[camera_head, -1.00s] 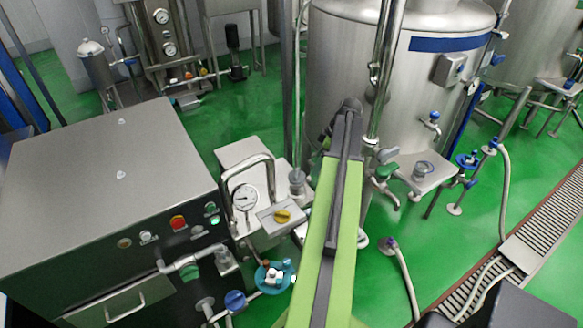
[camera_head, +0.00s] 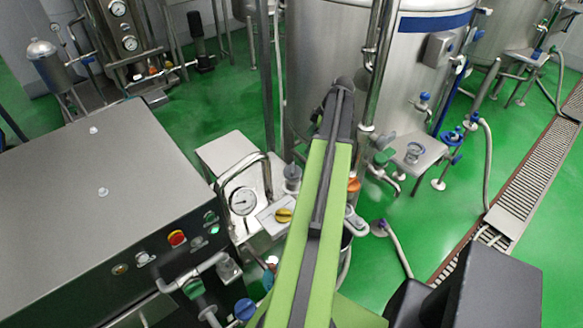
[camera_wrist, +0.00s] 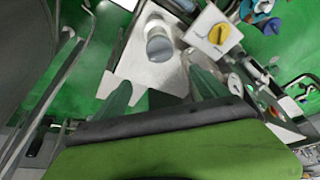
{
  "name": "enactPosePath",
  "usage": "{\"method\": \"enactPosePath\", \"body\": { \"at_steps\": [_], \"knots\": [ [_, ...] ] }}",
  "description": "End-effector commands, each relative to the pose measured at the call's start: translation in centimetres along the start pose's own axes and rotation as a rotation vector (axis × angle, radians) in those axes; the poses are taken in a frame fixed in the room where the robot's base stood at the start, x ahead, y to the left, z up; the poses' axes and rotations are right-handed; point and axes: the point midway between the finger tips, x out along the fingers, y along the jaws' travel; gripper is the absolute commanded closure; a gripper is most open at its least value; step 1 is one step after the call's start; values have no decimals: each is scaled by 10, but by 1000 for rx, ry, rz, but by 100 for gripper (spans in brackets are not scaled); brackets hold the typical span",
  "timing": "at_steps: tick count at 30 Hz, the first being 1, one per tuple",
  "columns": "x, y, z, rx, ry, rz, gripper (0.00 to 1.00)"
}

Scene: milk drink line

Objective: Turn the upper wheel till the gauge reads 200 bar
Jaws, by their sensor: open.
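The round white gauge (camera_head: 243,201) faces me on the steel machine; its reading is too small to make out. Beside it are a grey round-topped cylinder (camera_head: 292,175) and a yellow knob (camera_head: 283,215) on a pale box. In the wrist view are the cylinder (camera_wrist: 160,46), the yellow knob (camera_wrist: 220,34) and a blue wheel (camera_wrist: 266,24) at the top right. I cannot tell which part is the upper wheel. My gripper (camera_wrist: 160,78) is open, its greenish fingers spread below the cylinder in the picture, apparently empty. In the head view my arm hides it.
A big steel cabinet (camera_head: 90,190) with buttons fills the left. A steel tank (camera_head: 310,75) stands behind my arm, with a small valve table (camera_head: 418,155) to its right. A blue knob (camera_head: 244,309) and pipes are low in front.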

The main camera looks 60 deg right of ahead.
Motion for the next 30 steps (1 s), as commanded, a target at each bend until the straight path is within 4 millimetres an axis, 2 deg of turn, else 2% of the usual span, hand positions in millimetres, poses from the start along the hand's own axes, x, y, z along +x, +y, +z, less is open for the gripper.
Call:
{"method": "enactPosePath", "body": {
  "at_steps": [1, 18, 23, 30],
  "knots": [
    [16, 0, 2, -2, 0, -1, 16],
    [140, -1, 0, -6, 0, -2, 16],
    [160, -1, -2, -7, 0, -2, 16],
    [160, -1, -5, -6, 0, -2, 16]
  ]
}}
